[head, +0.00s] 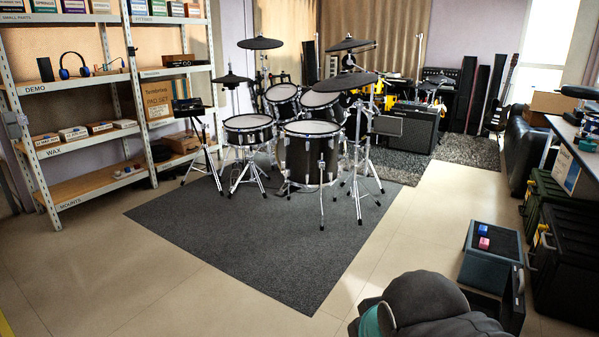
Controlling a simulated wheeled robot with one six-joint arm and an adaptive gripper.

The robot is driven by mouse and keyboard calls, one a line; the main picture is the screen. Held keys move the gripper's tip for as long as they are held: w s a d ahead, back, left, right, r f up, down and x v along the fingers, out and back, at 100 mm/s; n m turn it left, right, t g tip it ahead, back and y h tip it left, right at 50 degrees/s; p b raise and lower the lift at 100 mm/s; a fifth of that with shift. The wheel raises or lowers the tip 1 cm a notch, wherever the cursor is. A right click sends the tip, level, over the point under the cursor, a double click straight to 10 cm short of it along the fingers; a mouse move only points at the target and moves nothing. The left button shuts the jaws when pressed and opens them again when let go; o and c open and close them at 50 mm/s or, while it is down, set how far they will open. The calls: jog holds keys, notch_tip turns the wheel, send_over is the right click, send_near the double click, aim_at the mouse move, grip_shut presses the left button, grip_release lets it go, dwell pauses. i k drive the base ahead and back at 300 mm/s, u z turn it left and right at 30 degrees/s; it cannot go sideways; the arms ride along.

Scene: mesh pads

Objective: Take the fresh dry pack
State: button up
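No label is readable on either, so I cannot tell from writing which one is the fresh dry pack. A dark rounded part of my arm with a teal cap shows at the bottom right, in front of and left of the case. My gripper is not in view.
Dark lidded crates (566,262) stand right of the case, below a workbench (577,140). A drum kit (303,150) stands on a grey carpet (255,240). A shelf rack (90,185) is at the left. The tiled floor (412,222) between carpet and case is clear.

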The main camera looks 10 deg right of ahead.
aim_at(482, 230)
jog(key=u, duration=0.05)
jog(key=i, duration=2.55)
jog(key=z, duration=0.75)
jog(key=i, duration=1.25)
jog(key=z, duration=1.9)
jog(key=i, duration=0.75)
jog(key=z, duration=0.6)
